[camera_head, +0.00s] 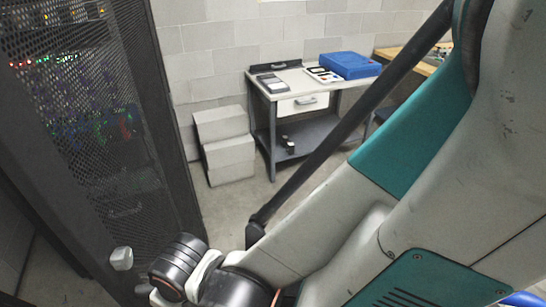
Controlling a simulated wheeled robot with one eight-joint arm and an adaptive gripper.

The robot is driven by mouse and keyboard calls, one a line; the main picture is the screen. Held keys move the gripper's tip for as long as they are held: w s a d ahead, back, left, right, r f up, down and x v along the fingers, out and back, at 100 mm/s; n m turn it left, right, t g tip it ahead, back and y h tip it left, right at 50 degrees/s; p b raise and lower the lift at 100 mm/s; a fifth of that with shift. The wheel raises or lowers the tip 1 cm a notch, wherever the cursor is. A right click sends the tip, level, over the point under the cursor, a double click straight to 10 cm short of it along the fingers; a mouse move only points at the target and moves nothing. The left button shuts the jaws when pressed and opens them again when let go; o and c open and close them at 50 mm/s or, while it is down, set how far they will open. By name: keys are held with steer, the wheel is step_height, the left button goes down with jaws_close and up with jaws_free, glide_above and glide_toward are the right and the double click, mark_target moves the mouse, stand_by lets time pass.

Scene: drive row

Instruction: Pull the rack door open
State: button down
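The rack door (104,120) is a tall black mesh panel in a dark frame on the left side of the view. Coloured lights of the equipment show through the mesh. I cannot tell from this view whether the door stands ajar. The end of my arm, with its dark ringed wrist, is at the lower left, in front of the door's lower part. I cannot make out a handle, or whether the gripper touches the door.
Two pale boxes (229,160) stand by the block wall, right of the rack. A wooden table (420,64) is at the far right. Clear floor (228,205) lies between rack and bench.

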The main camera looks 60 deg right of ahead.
steer(key=shift+w+d, duration=0.1)
steer(key=c, duration=1.4)
jaws_free()
steer(key=shift+c, duration=0.2)
steer(key=shift+r, duration=0.15)
steer(key=v, duration=1.1)
steer(key=shift+s+r, duration=0.2)
steer(key=shift+r, duration=0.15)
